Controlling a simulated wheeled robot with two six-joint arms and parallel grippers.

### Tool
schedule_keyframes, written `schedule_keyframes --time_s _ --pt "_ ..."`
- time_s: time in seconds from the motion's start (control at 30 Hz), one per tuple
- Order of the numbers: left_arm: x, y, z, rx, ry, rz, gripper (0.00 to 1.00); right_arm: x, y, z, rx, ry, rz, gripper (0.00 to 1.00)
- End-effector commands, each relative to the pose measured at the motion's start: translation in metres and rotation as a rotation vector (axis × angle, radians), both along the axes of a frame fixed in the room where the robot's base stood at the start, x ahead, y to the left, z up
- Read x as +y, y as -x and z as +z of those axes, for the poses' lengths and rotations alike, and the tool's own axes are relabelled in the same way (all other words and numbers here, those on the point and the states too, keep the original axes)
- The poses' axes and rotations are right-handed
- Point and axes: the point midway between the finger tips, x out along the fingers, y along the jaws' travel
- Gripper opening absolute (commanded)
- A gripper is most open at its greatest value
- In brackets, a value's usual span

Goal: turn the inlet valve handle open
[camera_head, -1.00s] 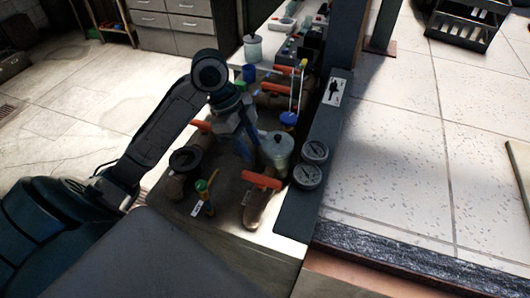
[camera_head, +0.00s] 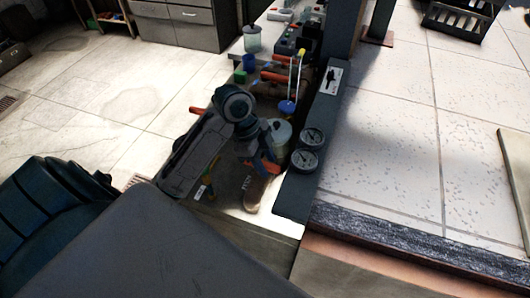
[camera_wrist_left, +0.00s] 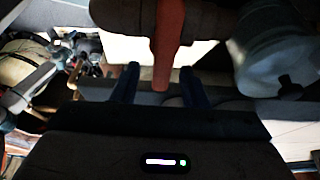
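A red-orange valve handle (camera_wrist_left: 168,45) points down between the two fingers of my left gripper (camera_wrist_left: 160,78) in the left wrist view. The fingers are open, one on each side of the handle, with gaps visible. In the head view my left gripper (camera_head: 257,158) is over the near valve pipe (camera_head: 257,192) and hides most of that handle. No inlet label is legible to me. Other orange handles show farther back (camera_head: 277,78) and at the left (camera_head: 197,110). My right gripper is not in view.
A post (camera_head: 342,35) rises behind. Tiled floor (camera_head: 390,150) is open at right.

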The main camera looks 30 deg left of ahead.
Motion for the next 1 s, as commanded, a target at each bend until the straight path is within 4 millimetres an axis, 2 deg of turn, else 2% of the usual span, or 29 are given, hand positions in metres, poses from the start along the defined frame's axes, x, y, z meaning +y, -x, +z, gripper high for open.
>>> schedule_keyframes --time_s 0.2,0.4,0.73,1.0 --pt "0.000 0.000 0.000 0.000 0.000 0.000 0.40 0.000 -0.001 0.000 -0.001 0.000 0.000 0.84" --pt "0.000 0.000 0.000 0.000 0.000 0.000 0.01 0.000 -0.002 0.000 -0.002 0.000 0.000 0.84" --pt "0.000 0.000 0.002 -0.001 0.002 0.025 0.00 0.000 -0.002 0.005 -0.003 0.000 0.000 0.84" --pt "0.000 -0.001 0.004 0.001 0.003 0.168 0.00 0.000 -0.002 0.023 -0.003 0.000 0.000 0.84"
